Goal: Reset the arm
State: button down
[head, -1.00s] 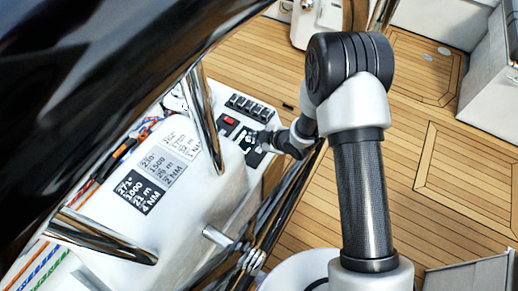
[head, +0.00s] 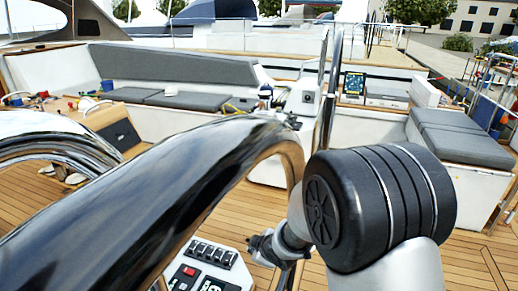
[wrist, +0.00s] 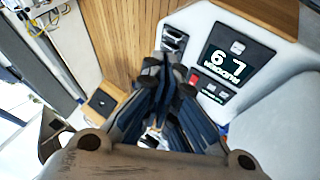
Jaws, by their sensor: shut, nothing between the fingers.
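My gripper shows large in the wrist view (wrist: 166,75). Its dark blue-grey fingers come together at the tips with nothing between them. Beyond the fingertips is a white console with a display (wrist: 228,65) reading "67" and a red button (wrist: 194,78). In the head view my arm's black elbow joint fills the lower right. The far end of the arm is small and partly hidden behind it, close to the console's switch row (head: 213,252). The finger tips cannot be made out there.
A thick shiny rail (head: 130,205) crosses the head view's foreground. Grey-cushioned benches stand at the back left (head: 180,65) and right (head: 465,140). A small table (head: 115,115) with tools stands at left. Open teak deck (head: 200,170) lies between.

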jog(key=s+d+r+m+h, duration=0.4)
jog(key=s+d+r+m, duration=0.4)
jog(key=s+d+r, duration=0.65)
jog(key=s+r+m+g, duration=0.1)
jog(key=s+r+m, duration=0.1)
jog(key=s, duration=0.6)
jog(key=s+r+m+g, duration=0.1)
jog(key=s+m, duration=0.3)
jog(key=s, duration=0.5)
jog(key=shift+d+r+g+y, duration=0.2)
jog(key=shift+r+g+y, duration=0.2)
jog(key=shift+r, duration=0.45)
